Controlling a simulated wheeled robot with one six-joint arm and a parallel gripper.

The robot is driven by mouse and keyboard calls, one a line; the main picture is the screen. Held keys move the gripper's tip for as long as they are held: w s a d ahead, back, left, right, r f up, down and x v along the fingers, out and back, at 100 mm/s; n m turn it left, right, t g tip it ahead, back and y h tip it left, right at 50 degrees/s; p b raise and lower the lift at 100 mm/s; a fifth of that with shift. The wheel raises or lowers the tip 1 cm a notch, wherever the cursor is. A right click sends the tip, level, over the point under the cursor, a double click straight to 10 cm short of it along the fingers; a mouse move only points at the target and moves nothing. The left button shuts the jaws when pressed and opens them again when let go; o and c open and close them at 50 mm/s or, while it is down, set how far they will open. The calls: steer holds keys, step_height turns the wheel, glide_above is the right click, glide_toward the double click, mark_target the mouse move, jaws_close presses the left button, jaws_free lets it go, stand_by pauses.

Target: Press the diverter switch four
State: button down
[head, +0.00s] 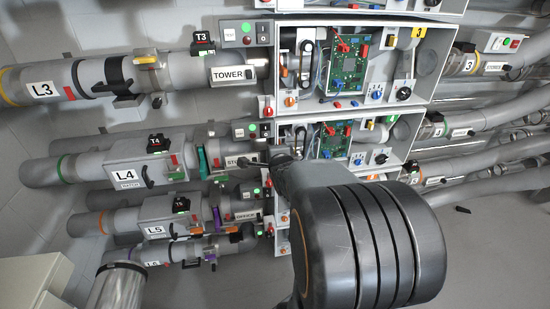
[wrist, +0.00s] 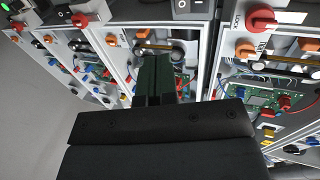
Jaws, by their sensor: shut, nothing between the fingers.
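No readable label names diverter switch four, so I cannot tell which control it is. The L4 pipe unit (head: 127,174) runs across the left middle of the head view. A grey switch box (head: 247,131) with a green light and a dark switch sits above its right end. My gripper's dark fingers (wrist: 154,78) are shut and empty in the wrist view, pointing at the open control cabinets. A grey box with a black rocker switch (wrist: 190,9) shows beyond them at the top. In the head view my own arm covers part of the L4 row, and my fingertips cannot be made out clearly.
Open cabinets hold a green circuit board (head: 344,68), knobs and wiring. An orange-red knob (wrist: 262,19) stands out near the fingers' right. L3 pipe (head: 42,88) lies above and L5 pipe (head: 155,230) below.

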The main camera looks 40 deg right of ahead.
steer(key=shift+s+r, duration=0.1)
steer(key=shift+r, duration=0.05)
steer(key=r, duration=0.1)
steer(key=r+p, duration=0.1)
steer(key=r, duration=0.1)
steer(key=shift+w+d+r, duration=0.1)
steer(key=shift+w+r, duration=0.25)
steer(key=shift+r, duration=0.05)
steer(key=shift+w, duration=0.15)
steer(key=b, duration=0.2)
glide_toward(266, 135)
steer(key=x, duration=0.7)
steer(key=shift+w+d+f, duration=0.15)
steer(key=shift+w, duration=0.05)
